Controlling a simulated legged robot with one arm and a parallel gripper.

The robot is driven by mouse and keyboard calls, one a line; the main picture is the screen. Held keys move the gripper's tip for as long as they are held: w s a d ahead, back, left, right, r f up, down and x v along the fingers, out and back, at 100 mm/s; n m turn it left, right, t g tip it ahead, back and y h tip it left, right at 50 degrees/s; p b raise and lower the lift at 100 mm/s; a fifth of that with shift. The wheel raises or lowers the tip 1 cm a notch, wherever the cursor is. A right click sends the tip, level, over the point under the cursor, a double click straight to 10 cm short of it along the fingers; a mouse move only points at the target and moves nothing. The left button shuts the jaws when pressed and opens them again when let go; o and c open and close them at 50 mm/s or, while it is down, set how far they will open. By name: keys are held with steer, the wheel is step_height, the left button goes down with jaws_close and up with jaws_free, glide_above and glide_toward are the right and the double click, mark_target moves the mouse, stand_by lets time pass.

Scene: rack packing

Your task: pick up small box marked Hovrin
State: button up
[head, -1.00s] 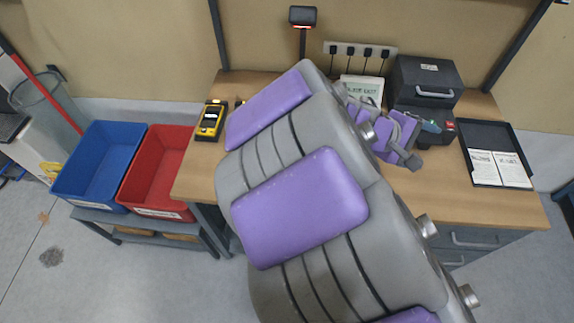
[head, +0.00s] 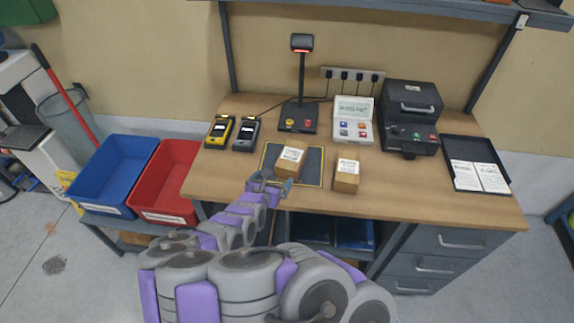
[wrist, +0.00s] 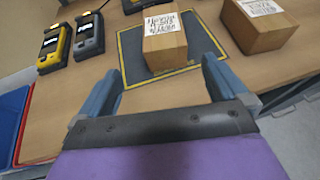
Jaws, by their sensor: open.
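A small brown box (head: 287,165) with a white label sits on a dark mat with a yellow border. In the wrist view the label on this box (wrist: 165,48) appears to read Hovrin. My gripper (head: 271,181) is open and empty at the front edge of the mat. In the wrist view my gripper (wrist: 160,78) has its fingers spread, with the box beyond the tips and roughly centred between them. No contact with the box shows.
A second labelled box (head: 346,178) stands right of the mat (head: 312,165); its name is unclear. Two handheld devices (head: 220,132), a scanner stand (head: 298,116), a white panel (head: 352,122) and a dark machine (head: 411,112) stand behind. A black tray (head: 468,150) is at right; blue and red bins are at left.

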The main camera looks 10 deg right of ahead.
steer(key=b, duration=0.2)
glide_toward(291, 156)
steer(key=w+f, duration=0.1)
steer(key=w+d+f, duration=0.1)
steer(key=shift+w, duration=0.3)
steer(key=shift+w+d+f, duration=0.15)
steer(key=shift+w+d, duration=0.3)
steer(key=shift+w, duration=0.1)
steer(key=shift+b+x, duration=0.4)
steer(key=shift+x, duration=1.6)
steer(key=shift+w, duration=0.1)
steer(key=shift+c, duration=0.3)
steer(key=c, duration=0.8)
steer(key=shift+r, duration=0.25)
